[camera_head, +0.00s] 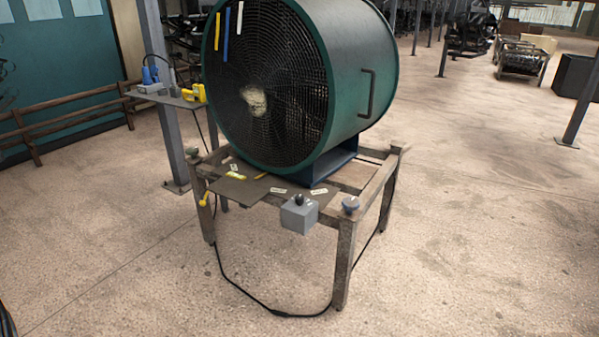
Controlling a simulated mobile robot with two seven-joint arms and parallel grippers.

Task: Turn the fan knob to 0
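A grey control box (299,217) is fixed at the table's front edge. A small black knob (299,199) sits on top of the box. The knob's setting is too small to read. Neither of my grippers is in view.
A small shelf (170,98) on a post holds blue and yellow items. A black cable (265,307) loops on the floor under the table. A wooden rail (70,117) runs at the left.

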